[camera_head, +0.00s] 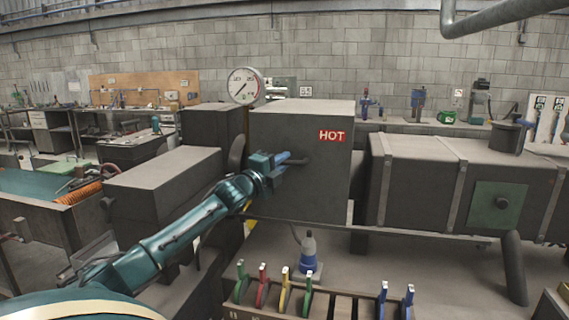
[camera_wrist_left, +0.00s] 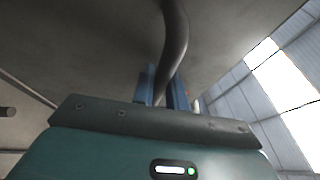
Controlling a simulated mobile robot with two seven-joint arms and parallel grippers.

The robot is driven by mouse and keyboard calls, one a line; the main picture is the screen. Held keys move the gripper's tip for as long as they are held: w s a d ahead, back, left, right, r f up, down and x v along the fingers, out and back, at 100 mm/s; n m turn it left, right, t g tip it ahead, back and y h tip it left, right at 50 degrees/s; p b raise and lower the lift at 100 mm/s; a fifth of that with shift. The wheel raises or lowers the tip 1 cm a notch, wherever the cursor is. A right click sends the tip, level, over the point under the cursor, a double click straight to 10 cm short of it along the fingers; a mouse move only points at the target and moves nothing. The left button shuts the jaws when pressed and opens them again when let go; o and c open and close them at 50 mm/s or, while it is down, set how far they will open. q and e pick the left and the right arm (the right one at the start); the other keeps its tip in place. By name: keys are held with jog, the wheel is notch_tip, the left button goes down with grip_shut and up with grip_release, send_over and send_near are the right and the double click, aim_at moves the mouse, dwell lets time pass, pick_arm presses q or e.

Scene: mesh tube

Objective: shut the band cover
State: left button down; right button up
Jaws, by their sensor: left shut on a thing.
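The band cover appears to be the large dark grey box-shaped cover (camera_head: 330,190) with a red HOT label, in the middle of the head view. I cannot tell from its outline how far open or shut it stands. A dark bar handle (camera_head: 298,161) sticks out from its front face. My left gripper (camera_head: 283,159) is at that handle, its blue fingers closed around it. In the left wrist view, the curved dark handle (camera_wrist_left: 175,45) passes between the fingers of the left gripper (camera_wrist_left: 164,85). The cover's far side is hidden. My right gripper is not in view.
A round gauge (camera_head: 245,86) stands above the cover's left edge. A long grey duct (camera_head: 430,185) with a green plate (camera_head: 497,207) runs to the right. A lower grey box (camera_head: 165,185) is at left.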

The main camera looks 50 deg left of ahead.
pick_arm(q)
jog(key=shift+a, duration=0.2)
jog(key=c, duration=1.9)
grip_release()
jog(key=shift+o, duration=1)
jog(key=shift+s+a, duration=0.1)
jog(key=shift+s, duration=0.1)
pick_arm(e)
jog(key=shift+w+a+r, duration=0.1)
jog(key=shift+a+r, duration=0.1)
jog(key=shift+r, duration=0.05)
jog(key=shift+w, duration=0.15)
pick_arm(q)
jog(key=shift+s+f, duration=0.2)
jog(key=b+v, duration=0.1)
jog(key=v, duration=1.1)
jog(key=shift+s+r+b, duration=0.15)
jog(key=shift+s+b, duration=0.2)
jog(key=shift+b, duration=0.05)
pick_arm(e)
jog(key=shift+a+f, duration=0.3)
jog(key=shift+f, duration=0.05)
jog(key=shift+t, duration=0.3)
